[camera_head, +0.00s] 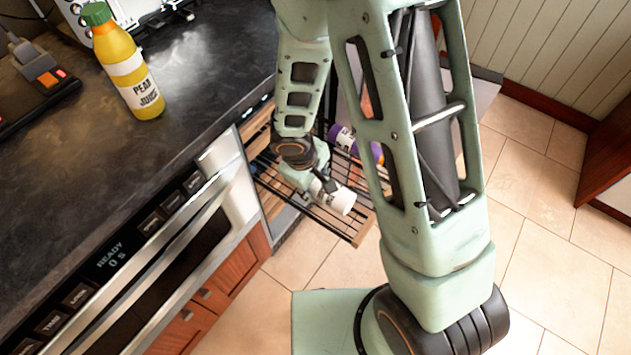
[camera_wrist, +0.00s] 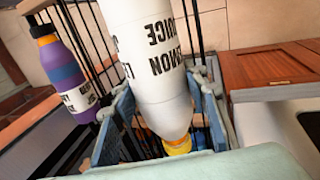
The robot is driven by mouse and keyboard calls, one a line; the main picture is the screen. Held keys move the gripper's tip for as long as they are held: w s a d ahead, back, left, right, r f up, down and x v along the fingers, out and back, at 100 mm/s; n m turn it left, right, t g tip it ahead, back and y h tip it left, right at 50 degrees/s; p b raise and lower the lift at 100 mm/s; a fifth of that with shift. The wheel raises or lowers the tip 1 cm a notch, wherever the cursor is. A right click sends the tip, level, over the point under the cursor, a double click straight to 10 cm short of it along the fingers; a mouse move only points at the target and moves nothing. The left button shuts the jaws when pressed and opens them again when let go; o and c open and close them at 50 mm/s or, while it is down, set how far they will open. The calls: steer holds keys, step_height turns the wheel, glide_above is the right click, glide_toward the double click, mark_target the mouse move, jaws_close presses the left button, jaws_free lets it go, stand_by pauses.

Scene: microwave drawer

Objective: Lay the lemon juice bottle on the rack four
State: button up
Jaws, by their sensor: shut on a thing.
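The lemon juice bottle (camera_head: 340,202) is white with a black-lettered label. In the wrist view the bottle (camera_wrist: 153,45) shows its "LEMON JUICE" text upside down and its yellow cap (camera_wrist: 178,146) towards me. My gripper (camera_head: 318,184) is shut on it, with blue-grey fingers (camera_wrist: 165,105) on either side of its neck end. The bottle is over the pulled-out wire rack (camera_head: 322,222), lying or nearly so. I cannot tell whether it touches the bars. No number shows on the rack.
A yellow pear juice bottle (camera_head: 125,62) stands on the dark counter (camera_head: 190,95). The microwave front (camera_head: 150,245) is left of the rack.

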mark_target(316, 203)
step_height(316, 203, down, 6)
steer(key=b, duration=0.4)
steer(key=shift+r, duration=0.15)
steer(key=shift+b, duration=0.35)
steer(key=shift+s+d, duration=0.1)
steer(key=o, duration=1.6)
steer(key=shift+a+r, duration=0.2)
steer(key=shift+r, duration=0.15)
steer(key=v, duration=1.1)
